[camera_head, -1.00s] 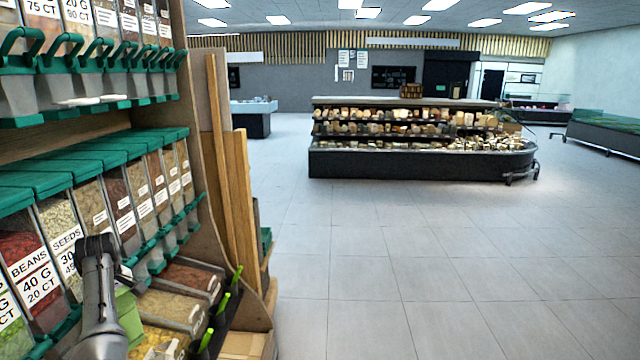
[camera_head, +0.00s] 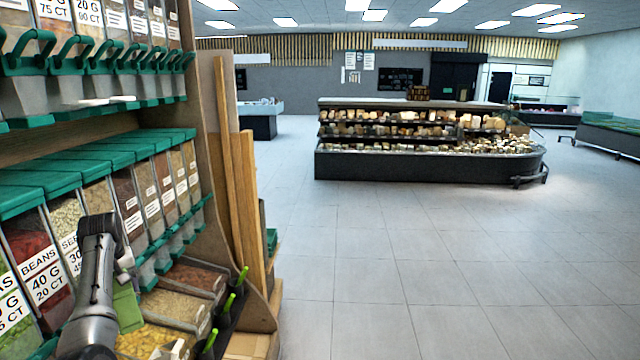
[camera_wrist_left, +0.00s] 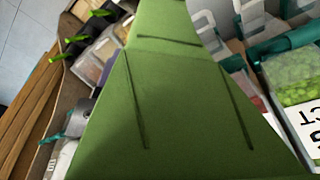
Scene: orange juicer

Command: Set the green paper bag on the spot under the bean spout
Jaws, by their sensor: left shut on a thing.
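The green paper bag (camera_wrist_left: 180,95) fills the middle of the left wrist view, close to the camera. In the head view only part of the bag (camera_head: 127,308) shows beside my left arm. My left gripper (camera_head: 124,264) is shut on the bag and holds it in front of the lower row of dispensers; its fingertips are mostly hidden. The bean dispenser (camera_head: 35,265), labelled BEANS 40 G with red contents, is left of my arm. Its spout and the spot under it are hidden behind my arm or below the picture. My right gripper is not in view.
An upper row of dispensers with green handles (camera_head: 85,65) hangs above. Open bins with light green scoop handles (camera_head: 228,302) lie low to the right of the bag. Wooden boards (camera_head: 240,200) edge the shelf. The tiled floor (camera_head: 420,260) to the right is clear.

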